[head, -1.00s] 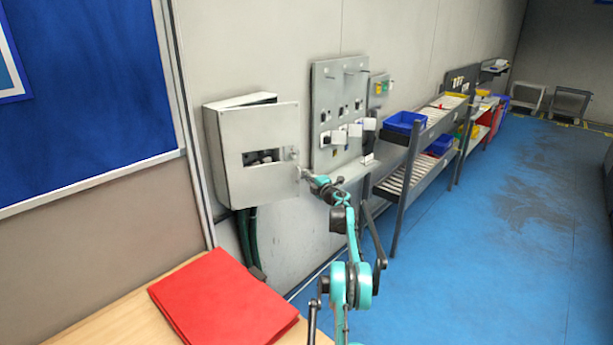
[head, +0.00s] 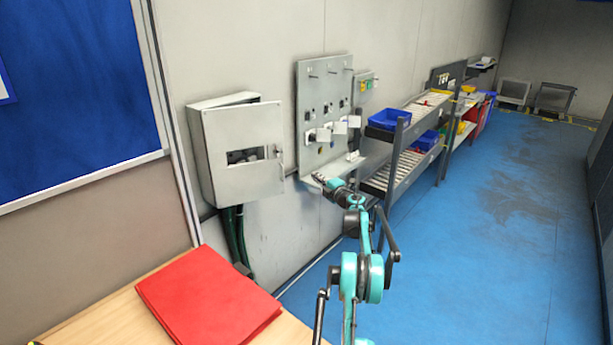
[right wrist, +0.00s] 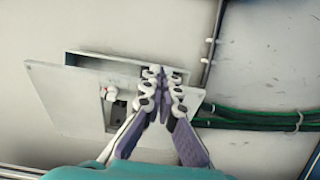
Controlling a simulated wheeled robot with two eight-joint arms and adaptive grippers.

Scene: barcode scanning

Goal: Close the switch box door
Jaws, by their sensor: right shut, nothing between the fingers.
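The grey switch box (head: 194,150) hangs on the wall left of centre in the head view. Its door (head: 240,181) stands ajar, with a gap showing along the top. The door has a window cut-out and a small latch at its right edge. My right gripper (head: 318,180) is shut and empty, to the right of the door's free edge and apart from it in the head view. In the right wrist view, the closed fingers (right wrist: 160,75) overlap the view of the box and its door (right wrist: 75,100); their depth gap is unclear. My left gripper is out of view.
A grey wall panel (head: 308,78) with switches and tags is right of the box. A red folder (head: 208,300) lies on the wooden table (head: 100,322). Shelves with a blue bin (head: 389,119) stand further right; blue floor is clear.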

